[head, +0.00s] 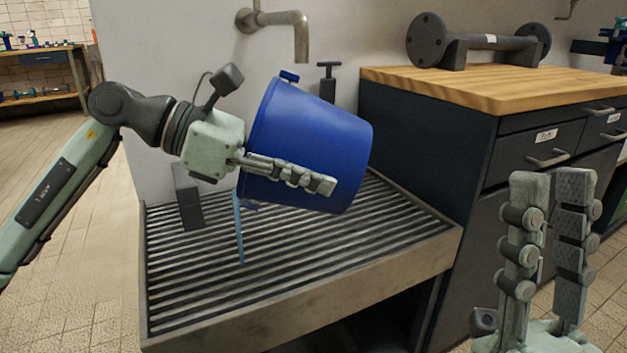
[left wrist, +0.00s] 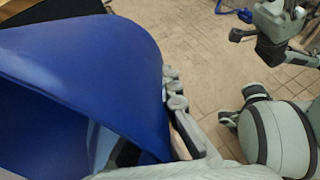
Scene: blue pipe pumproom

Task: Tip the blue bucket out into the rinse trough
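The blue bucket (head: 315,130) is tipped nearly onto its side above the slatted rinse trough (head: 300,318), with its mouth to the left. A thin blue stream (head: 240,235) runs from the lower rim down to the slats. My left gripper (head: 318,184) is shut on the bucket's wall at the rim; one finger lies along the outside and the other is mostly hidden. The bucket (left wrist: 95,55) fills much of the left wrist view, with part of its inside showing. My right gripper (head: 552,185) is open and empty, pointing up at the lower right.
A wall tap (head: 300,35) hangs just above the bucket. A dark block (head: 187,197) stands at the trough's back left. A wood-topped cabinet (head: 500,85) carrying a flanged pipe (head: 480,45) stands close on the right. Tiled floor is open at the left.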

